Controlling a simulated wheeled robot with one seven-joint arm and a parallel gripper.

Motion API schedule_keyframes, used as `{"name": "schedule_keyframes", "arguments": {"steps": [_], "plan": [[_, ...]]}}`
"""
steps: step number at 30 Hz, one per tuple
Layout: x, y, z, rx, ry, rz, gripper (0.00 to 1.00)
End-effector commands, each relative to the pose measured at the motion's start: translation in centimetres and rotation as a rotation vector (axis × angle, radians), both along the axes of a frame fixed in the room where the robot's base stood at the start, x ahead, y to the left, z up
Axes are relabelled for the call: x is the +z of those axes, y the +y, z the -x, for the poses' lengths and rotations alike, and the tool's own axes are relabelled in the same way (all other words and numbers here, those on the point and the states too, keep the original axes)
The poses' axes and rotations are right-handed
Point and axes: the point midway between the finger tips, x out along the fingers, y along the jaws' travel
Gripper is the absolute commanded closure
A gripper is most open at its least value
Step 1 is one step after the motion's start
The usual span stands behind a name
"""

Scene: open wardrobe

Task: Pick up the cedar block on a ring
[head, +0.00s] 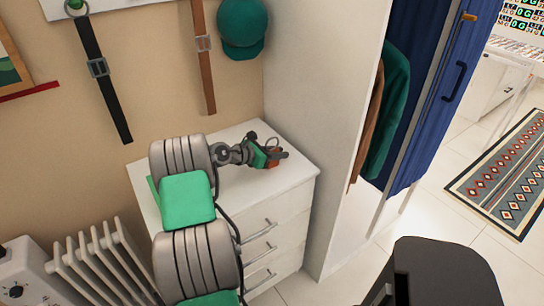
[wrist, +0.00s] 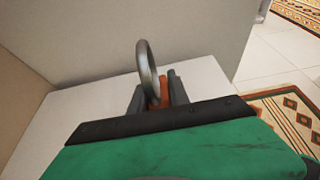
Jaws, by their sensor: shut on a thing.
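The cedar block (wrist: 164,93) is a small reddish-orange block with a grey metal ring (wrist: 147,62) standing up from it. In the head view the block (head: 273,152) shows as a reddish patch between the fingers, at the top of the white drawer unit. My gripper (wrist: 157,96) is shut on the block, one dark finger on each side. In the head view my gripper (head: 275,156) is over the far right part of the unit's top. Much of the block is hidden by the fingers. I cannot tell whether it touches the top.
The white drawer unit (head: 295,175) has a mostly bare top. A white wardrobe panel (head: 315,110) rises right behind it. Belts (head: 104,85) and a green cap (head: 242,28) hang on the wall. A white radiator (head: 95,262) stands at lower left. Clothes (head: 390,105) hang in the open wardrobe.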

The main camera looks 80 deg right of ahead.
Motion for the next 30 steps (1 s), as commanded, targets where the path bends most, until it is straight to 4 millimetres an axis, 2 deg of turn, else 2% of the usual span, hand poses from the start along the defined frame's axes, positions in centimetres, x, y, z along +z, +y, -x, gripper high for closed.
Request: {"name": "schedule_keyframes", "arguments": {"steps": [1,6,21,26,28,30], "plan": [[0.0,0.0,0.0,0.0,0.0,0.0,0.86],[0.0,0.0,0.0,0.0,0.0,0.0,1.0],[0.3,0.0,0.0,0.0,-0.001,0.001,1.0],[1.8,0.0,0.0,-0.001,-0.002,0.003,1.0],[3.2,0.0,0.0,-0.001,-0.003,0.004,1.0],[4.8,1.1,-0.1,0.002,-0.002,0.004,1.0]]}}
